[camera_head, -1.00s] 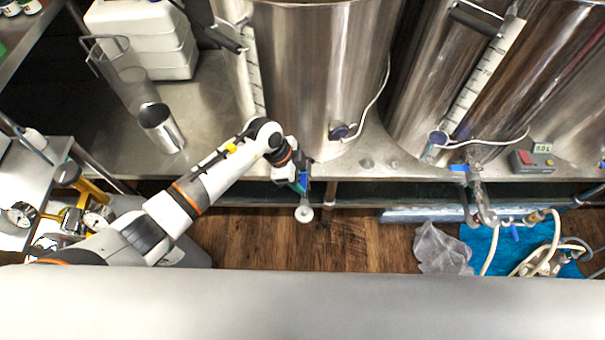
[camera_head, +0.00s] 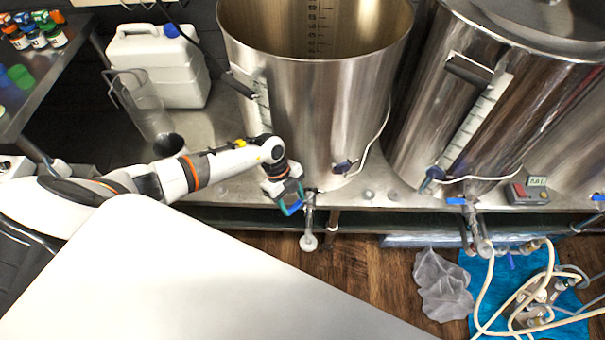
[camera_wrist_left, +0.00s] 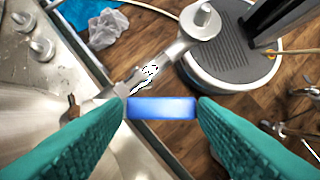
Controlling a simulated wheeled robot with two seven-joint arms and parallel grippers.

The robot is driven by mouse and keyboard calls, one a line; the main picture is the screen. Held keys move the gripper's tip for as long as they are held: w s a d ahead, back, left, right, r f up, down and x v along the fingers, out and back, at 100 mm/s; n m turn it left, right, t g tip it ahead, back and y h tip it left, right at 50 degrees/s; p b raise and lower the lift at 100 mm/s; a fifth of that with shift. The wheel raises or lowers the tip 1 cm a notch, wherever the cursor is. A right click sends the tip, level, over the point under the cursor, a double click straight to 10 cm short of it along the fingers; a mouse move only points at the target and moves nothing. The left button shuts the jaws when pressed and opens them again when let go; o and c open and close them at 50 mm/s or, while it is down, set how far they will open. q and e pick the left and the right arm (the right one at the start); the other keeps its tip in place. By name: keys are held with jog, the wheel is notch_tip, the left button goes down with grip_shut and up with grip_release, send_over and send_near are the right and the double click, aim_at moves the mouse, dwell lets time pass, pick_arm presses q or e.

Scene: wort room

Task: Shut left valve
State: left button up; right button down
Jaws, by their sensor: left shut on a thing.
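The left valve (camera_head: 309,215) is a metal tap with a downward outlet, low on the front of the left steel kettle (camera_head: 320,110). Its blue handle (camera_wrist_left: 162,108) sits between the green fingertips in the left wrist view, where the metal valve pipe (camera_wrist_left: 150,75) runs behind it. My left gripper (camera_head: 291,207) is shut on this handle, just left of the valve pipe in the head view. The gripper hides most of the handle there, so its exact angle to the pipe is unclear. My right gripper is in neither view.
A second kettle (camera_head: 480,110) with a blue-handled valve (camera_head: 470,205) stands to the right.

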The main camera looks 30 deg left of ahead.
pick_arm(q)
jog(key=shift+w+a+m, duration=0.2)
jog(key=shift+a+m, duration=0.05)
jog(key=shift+m, duration=0.15)
jog(key=o, duration=1.4)
